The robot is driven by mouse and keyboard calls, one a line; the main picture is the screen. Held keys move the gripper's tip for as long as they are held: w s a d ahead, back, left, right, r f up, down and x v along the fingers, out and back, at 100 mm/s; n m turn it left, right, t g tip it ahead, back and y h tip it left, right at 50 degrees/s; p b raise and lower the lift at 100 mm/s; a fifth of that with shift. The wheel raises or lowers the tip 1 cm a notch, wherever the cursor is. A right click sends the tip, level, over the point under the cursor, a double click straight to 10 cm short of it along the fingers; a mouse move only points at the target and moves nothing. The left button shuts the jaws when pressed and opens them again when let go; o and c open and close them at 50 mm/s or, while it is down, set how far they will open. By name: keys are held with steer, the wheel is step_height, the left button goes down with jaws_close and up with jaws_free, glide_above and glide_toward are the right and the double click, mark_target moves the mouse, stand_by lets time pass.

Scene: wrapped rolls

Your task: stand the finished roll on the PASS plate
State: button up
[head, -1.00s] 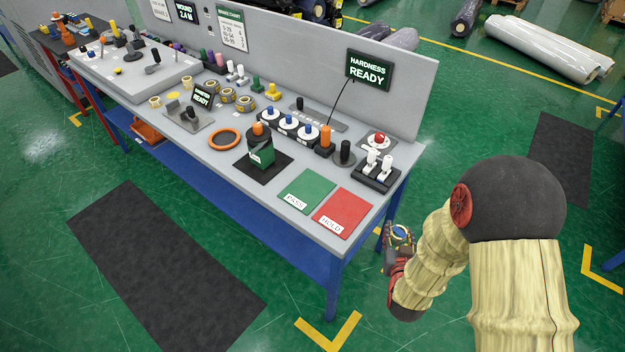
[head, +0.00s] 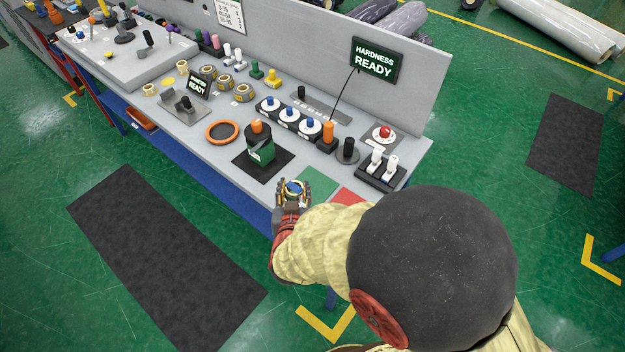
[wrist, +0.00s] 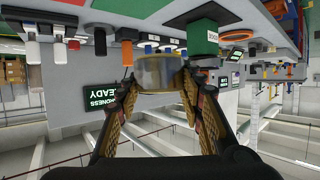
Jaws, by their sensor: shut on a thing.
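Whether the roll touches anything below cannot be told.
The red HOLD plate (head: 346,197) lies right of the PASS plate, mostly behind my arm. A green block with an orange knob (head: 261,148) stands on a black mat to the left. White switches (head: 383,165) and a red button (head: 383,133) are behind.

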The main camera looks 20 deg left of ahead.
steer(key=w+d+f+b, duration=0.15)
steer(key=w+f, duration=0.25)
steer(key=w, duration=0.5)
steer(key=b, duration=0.2)
glide_above(313, 186)
steer(key=f, duration=0.5)
steer(key=shift+s+a, duration=0.15)
steer(key=shift+s, duration=0.2)
steer(key=shift+w+f, duration=0.15)
steer(key=shift+f, duration=0.05)
steer(key=shift+w+f+b, duration=0.15)
steer(key=shift+f+b, duration=0.3)
steer(key=shift+f, duration=0.4)
steer(key=shift+w+f+b, duration=0.1)
steer(key=shift+f+b, duration=0.3)
steer(key=shift+f, duration=0.45)
steer(key=shift+f, duration=0.1)
steer(key=shift+f, duration=0.15)
steer(key=o, duration=1.2)
steer(key=shift+c, duration=0.2)
steer(key=shift+r, duration=0.2)
